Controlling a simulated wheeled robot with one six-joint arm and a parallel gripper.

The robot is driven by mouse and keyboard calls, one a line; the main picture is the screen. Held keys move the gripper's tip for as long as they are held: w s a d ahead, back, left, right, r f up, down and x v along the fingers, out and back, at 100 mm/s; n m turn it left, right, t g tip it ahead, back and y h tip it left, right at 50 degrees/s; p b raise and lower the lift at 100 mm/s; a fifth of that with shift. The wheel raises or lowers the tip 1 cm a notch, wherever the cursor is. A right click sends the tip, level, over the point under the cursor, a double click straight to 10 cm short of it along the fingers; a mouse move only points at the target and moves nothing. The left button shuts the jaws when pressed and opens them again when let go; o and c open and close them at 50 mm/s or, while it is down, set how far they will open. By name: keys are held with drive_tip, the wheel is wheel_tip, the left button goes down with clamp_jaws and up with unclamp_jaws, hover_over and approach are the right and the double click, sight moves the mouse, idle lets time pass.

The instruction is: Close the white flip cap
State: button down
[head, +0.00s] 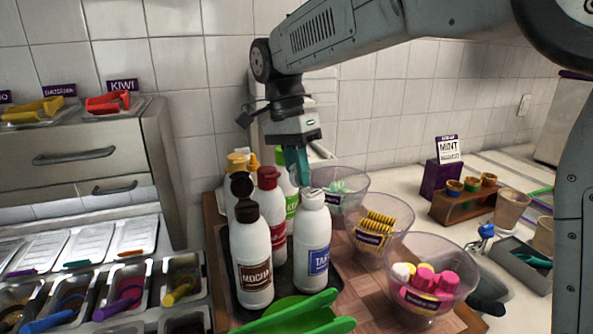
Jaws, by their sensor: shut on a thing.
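A white bottle with a blue label (313,250) stands upright on a dark tray among other bottles. Its white flip cap (314,197) is on top. My gripper (304,183) points down from above, with its teal fingers at the back left edge of this cap. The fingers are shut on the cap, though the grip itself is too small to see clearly. I cannot tell the angle of the cap's lid.
A brown-capped mocha bottle (252,262) stands close on the left, with a red-capped bottle (271,205) behind. Clear bowls, including one with pink toppings (425,290), stand to the right.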

drive_tip(key=t, duration=0.1)
drive_tip(key=t+y, duration=0.1)
drive_tip(key=s+y, duration=0.1)
drive_tip(key=shift+d+r+t, duration=0.3)
drive_tip(key=shift+d+t, duration=0.1)
drive_tip(key=shift+s+d+t+y, duration=0.2)
drive_tip(key=shift+t+y, duration=0.4)
drive_tip(key=shift+t, duration=0.1)
drive_tip(key=shift+s+d+t+y, duration=0.15)
drive_tip(key=shift+s+t+y, duration=0.05)
drive_tip(key=shift+t+y, duration=0.45)
drive_tip(key=c, duration=1.4)
unclamp_jaws()
drive_tip(key=shift+v, duration=3.85)
drive_tip(key=shift+s, duration=0.1)
